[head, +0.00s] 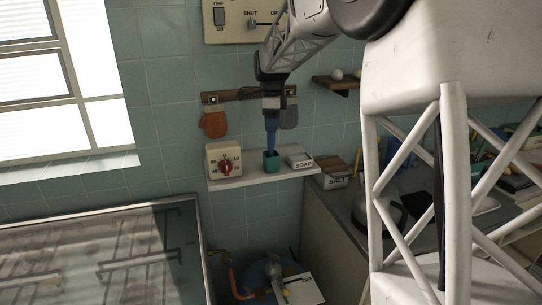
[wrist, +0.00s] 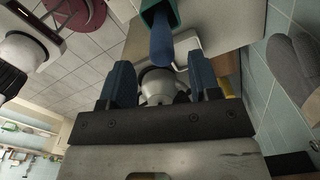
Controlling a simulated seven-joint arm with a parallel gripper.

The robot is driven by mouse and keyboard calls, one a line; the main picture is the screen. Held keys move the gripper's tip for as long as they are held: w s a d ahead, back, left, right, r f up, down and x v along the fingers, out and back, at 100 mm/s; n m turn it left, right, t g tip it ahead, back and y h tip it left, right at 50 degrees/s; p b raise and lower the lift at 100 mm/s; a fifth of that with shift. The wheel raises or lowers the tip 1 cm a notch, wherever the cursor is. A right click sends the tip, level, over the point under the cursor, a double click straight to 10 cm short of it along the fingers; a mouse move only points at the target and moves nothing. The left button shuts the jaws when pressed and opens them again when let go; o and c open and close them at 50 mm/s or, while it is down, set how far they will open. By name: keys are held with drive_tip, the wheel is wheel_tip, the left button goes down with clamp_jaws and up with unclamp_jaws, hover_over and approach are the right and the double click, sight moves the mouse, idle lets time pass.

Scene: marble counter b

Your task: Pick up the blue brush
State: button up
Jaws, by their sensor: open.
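A teal cup (head: 271,161) stands on the white wall shelf in the head view. The blue brush (head: 271,143) stands upright in it, its lower end hidden by the cup. In the wrist view the blue brush (wrist: 163,42) sticks out of the green-teal cup (wrist: 154,14) at the top. My gripper (head: 271,122) is above the cup, pointing down, in line with the brush. In the wrist view my gripper (wrist: 160,66) has its two blue fingers apart, with the brush's free end near the gap between their tips. I cannot tell whether they touch it.
On the white shelf (head: 240,184), a dial timer (head: 224,160) stands left of the cup and a soap box (head: 300,161) right of it. Mitts (head: 214,124) hang from a wall rack just above. A small wooden shelf (head: 337,84) is at upper right.

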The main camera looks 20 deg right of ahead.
sight(271, 137)
drive_tip(key=shift+f, duration=0.3)
drive_tip(key=shift+w+f, duration=0.15)
drive_tip(key=shift+f, duration=2.5)
drive_tip(key=c, duration=1)
drive_tip(key=shift+r, duration=0.1)
drive_tip(key=shift+r, duration=4.95)
